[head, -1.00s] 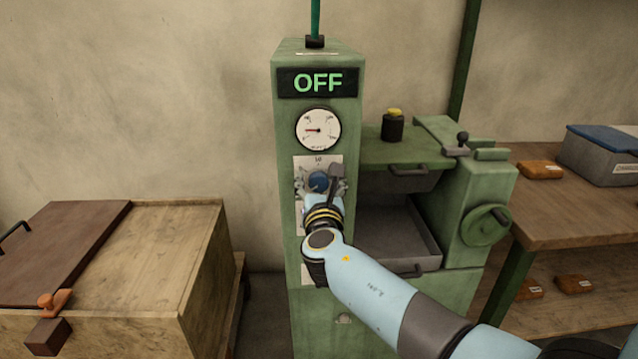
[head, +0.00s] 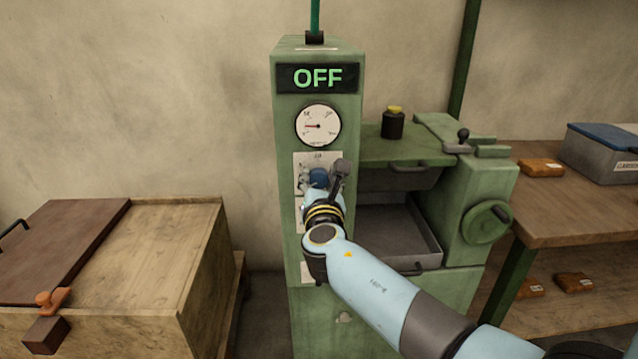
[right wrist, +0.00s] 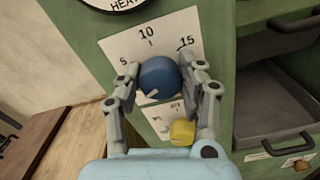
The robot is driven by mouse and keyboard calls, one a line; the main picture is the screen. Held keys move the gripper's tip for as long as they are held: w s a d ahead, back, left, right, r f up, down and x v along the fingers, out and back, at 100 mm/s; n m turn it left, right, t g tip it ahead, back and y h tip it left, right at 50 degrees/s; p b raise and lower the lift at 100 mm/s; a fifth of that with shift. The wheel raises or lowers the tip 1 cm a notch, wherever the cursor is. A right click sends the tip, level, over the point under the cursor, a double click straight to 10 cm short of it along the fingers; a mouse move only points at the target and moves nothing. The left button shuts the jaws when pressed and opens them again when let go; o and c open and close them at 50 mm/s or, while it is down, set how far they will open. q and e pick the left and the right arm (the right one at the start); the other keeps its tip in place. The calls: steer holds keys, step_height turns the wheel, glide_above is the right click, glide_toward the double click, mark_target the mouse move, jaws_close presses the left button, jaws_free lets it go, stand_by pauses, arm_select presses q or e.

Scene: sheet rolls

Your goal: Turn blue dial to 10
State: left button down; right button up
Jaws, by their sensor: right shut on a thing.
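The blue dial (right wrist: 158,78) is a round knob on the green cabinet (head: 345,318); it also shows in the head view (head: 319,177). Its white scale card (right wrist: 148,32) reads 5, 10 and 15, with 10 at the top. A pale mark shows on the dial's lower left part; I cannot tell exactly which value the dial is set to. My right gripper (right wrist: 161,84) has one finger on each side of the dial and is shut on it. It also reaches the dial in the head view (head: 321,180). My left gripper is not in view.
A display (head: 318,78) above reads OFF, over a round gauge (head: 318,125). A yellow knob (right wrist: 182,132) sits just below the dial. A wooden crate (head: 160,255) stands left; a handwheel (head: 486,224) and a bench (head: 575,210) stand right.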

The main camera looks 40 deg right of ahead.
steer(key=m+b, duration=0.4)
steer(key=m, duration=0.1)
steer(key=shift+f, duration=0.25)
steer(key=m+b, duration=0.5)
steer(key=m, duration=0.1)
steer(key=shift+f, duration=0.1)
steer(key=m+b, duration=0.5)
steer(key=m, duration=0.1)
steer(key=shift+m, duration=0.4)
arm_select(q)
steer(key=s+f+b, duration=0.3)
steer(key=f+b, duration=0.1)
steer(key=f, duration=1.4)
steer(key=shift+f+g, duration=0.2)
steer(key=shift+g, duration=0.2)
arm_select(e)
steer(key=shift+m, duration=2.5)
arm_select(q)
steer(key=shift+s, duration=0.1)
arm_select(e)
steer(key=o, duration=1.2)
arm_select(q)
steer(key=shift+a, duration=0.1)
arm_select(e)
steer(key=shift+s, duration=0.1)
